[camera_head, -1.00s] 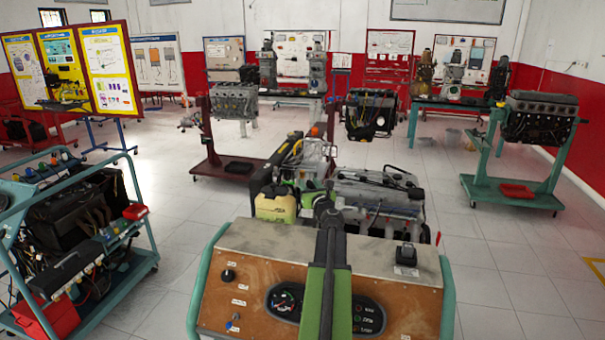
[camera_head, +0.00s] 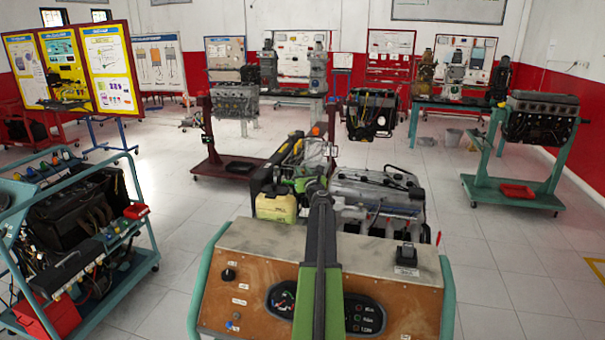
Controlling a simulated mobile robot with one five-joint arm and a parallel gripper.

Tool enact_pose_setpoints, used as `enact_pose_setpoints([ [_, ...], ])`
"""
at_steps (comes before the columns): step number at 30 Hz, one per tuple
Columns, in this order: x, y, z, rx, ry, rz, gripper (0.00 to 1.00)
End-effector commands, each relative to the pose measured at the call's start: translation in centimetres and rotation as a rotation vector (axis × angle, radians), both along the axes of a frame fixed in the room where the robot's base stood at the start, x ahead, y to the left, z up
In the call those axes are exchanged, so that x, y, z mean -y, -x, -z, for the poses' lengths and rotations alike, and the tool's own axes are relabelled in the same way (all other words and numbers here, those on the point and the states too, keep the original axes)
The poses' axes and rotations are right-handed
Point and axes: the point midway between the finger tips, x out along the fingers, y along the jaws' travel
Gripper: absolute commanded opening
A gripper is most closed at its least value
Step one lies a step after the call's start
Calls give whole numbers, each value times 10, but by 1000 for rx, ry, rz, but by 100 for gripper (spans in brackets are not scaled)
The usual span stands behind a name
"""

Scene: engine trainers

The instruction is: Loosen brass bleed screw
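The brass bleed screw is too small or hidden; I cannot make it out. An engine trainer stands straight ahead, with its engine (camera_head: 375,195) behind a wooden control panel (camera_head: 400,285). My green and black arm reaches forward over the panel from the bottom middle. My gripper (camera_head: 311,183) seems to be at its far end, over the left part of this engine. It is small and partly hidden by my arm, so I cannot see its fingers clearly or whether it touches anything.
A yellowish tank (camera_head: 276,206) sits left of my arm's end. A teal-framed trainer (camera_head: 140,215) stands at left. An engine on a green stand (camera_head: 512,195) is at right. Tiled floor (camera_head: 505,290) is clear at right.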

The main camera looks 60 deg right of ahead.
Motion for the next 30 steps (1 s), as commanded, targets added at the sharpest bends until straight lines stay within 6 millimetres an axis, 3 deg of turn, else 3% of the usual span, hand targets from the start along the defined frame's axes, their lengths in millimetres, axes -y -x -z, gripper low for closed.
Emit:
enact_pose_setpoints([
  [1,0,0,0,0,0,0,16],
  [5,0,1,0,0,0,1,0],
  [10,1,1,0,0,0,2,0],
  [11,-9,3,0,0,0,2,0],
  [20,4,3,0,1,-1,-51,0],
  [30,8,4,-1,1,0,-294,0],
])
